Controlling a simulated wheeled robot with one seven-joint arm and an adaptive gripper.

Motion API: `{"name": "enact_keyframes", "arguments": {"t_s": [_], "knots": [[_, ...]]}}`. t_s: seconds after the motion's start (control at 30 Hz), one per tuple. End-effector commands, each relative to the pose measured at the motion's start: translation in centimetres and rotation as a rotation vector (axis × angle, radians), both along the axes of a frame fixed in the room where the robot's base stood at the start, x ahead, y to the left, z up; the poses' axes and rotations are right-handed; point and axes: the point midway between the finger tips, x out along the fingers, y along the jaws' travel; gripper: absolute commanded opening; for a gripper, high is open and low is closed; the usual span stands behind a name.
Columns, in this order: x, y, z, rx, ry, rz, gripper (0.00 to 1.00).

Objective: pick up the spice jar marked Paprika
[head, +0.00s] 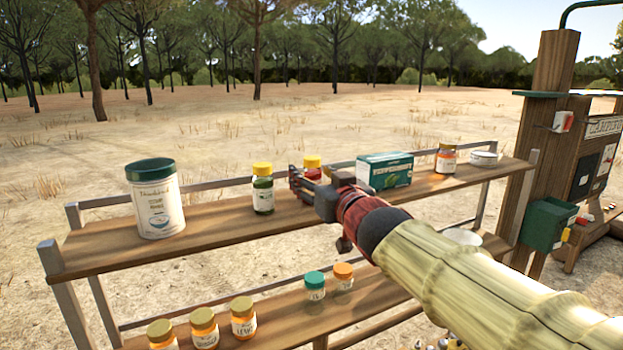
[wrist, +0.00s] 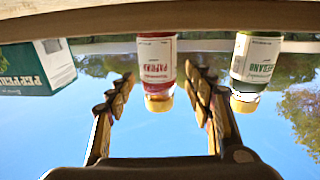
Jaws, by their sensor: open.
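The Paprika jar (wrist: 156,68) hangs upside down in the wrist view, with a red body, a white label reading PAPRIKA and a yellow lid. In the head view its yellow lid and red top (head: 312,165) show on the upper shelf (head: 215,228), partly hidden behind my gripper (head: 302,184). My gripper is open and empty. In the wrist view its two fingers (wrist: 160,108) stand to either side of the jar in the picture, with the jar beyond or between their tips; I cannot tell which. No contact is visible.
A green box (head: 385,172), an orange jar (head: 446,158) and a large white tub (head: 156,205) share the shelf. Several jars stand below.

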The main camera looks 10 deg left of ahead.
Motion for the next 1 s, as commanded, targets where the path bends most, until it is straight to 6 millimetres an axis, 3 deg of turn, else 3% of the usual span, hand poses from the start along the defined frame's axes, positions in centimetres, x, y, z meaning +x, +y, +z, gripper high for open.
{"name": "enact_keyframes", "arguments": {"t_s": [0.37, 1.0], "knots": [[1.01, 0.62, 0.03, 0.001, 0.0, 0.0, 0.52], [1.0, 0.59, 0.01, 0.001, 0.001, -0.001, 0.16]]}}
